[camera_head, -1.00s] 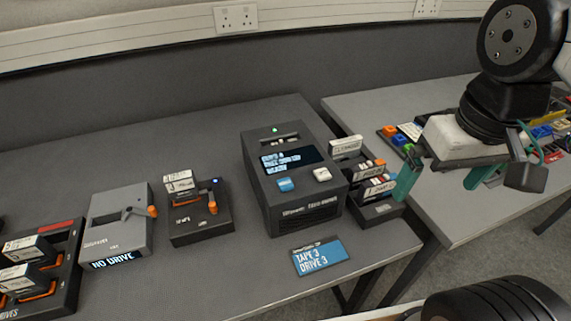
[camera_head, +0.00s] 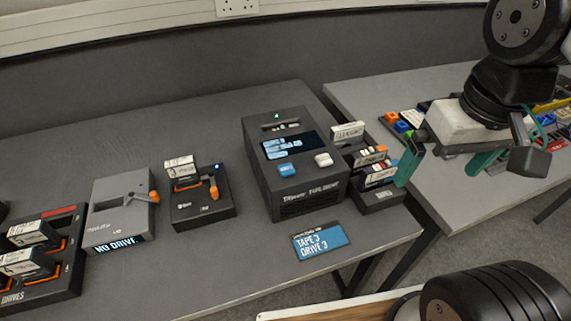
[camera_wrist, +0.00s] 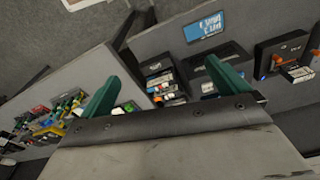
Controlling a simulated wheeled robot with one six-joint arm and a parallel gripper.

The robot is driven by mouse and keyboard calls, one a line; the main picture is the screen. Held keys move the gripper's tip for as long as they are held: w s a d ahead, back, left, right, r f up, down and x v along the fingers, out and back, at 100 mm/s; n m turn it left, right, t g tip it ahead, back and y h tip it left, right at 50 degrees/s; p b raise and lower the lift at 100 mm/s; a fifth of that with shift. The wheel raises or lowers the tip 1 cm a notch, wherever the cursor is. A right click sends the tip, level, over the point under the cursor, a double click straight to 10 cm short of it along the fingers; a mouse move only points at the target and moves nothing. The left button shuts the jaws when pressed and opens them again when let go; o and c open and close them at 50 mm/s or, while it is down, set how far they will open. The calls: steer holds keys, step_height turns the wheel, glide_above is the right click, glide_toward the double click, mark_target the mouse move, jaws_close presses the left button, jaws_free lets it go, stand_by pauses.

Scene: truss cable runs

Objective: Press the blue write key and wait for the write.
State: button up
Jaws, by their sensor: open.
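The blue write key (camera_head: 286,170) sits on the top front of a dark tape machine (camera_head: 310,196), left of a white key (camera_head: 324,159). The machine's screen (camera_head: 290,145) is lit with text too small to read, and a small green light shows above it. My gripper (camera_head: 445,163) is open and empty, with green fingers, to the right of the machine and apart from the key. In the wrist view the two green fingers (camera_wrist: 166,92) are spread wide, and the machine (camera_wrist: 220,72) lies beyond the right finger.
A rack of labelled tapes (camera_head: 377,193) stands against the machine's right side. A blue card (camera_head: 320,241) reading TAPE 3 DRIVE 3 lies in front. To the left are a black dock (camera_head: 202,210) holding a drive, a grey unit (camera_head: 120,212) reading NO DRIVE, and a drives rack (camera_head: 40,278).

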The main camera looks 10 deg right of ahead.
jaws_close()
stand_by(0.4)
stand_by(1.4)
